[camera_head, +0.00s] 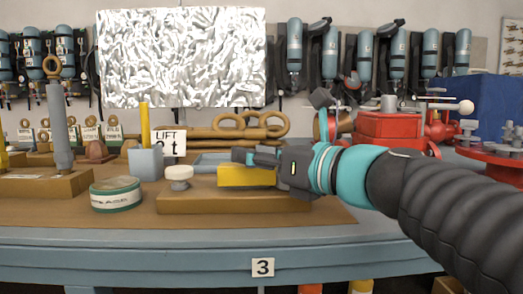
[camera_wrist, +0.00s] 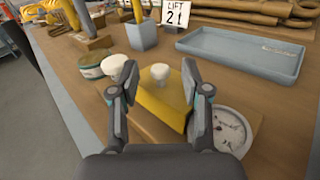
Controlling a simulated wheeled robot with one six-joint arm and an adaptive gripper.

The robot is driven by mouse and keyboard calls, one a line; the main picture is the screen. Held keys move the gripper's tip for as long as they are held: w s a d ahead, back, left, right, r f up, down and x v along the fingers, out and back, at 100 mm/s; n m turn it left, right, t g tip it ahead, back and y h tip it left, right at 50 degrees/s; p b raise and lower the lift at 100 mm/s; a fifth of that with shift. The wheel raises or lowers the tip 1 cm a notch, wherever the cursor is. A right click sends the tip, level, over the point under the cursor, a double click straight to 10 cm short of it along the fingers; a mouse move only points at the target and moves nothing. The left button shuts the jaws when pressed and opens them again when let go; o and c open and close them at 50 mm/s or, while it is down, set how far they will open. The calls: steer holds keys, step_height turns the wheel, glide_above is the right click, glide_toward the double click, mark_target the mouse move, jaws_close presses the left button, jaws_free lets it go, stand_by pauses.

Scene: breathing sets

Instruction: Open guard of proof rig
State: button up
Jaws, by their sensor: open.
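The proof rig is a low wooden base (camera_head: 235,202) on the bench with a yellow guard (camera_head: 245,176) that looks lowered. The guard also shows in the wrist view (camera_wrist: 161,106), with a white knob (camera_wrist: 160,73) on it. A second white knob (camera_head: 179,175) stands on the base left of the guard. A round dial (camera_wrist: 230,130) lies right of the guard, partly hidden by my right finger. My gripper (camera_wrist: 160,82) is open, with one finger on each side of the guard's knob; I see no clear contact. In the head view the gripper hides that knob.
A round green-banded tin (camera_head: 116,194) stands left of the base. Red machinery (camera_head: 389,130) stands at the right. The brown mat in front is clear.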

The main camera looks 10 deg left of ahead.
steer(key=shift+x, duration=1.2)
jaws_close()
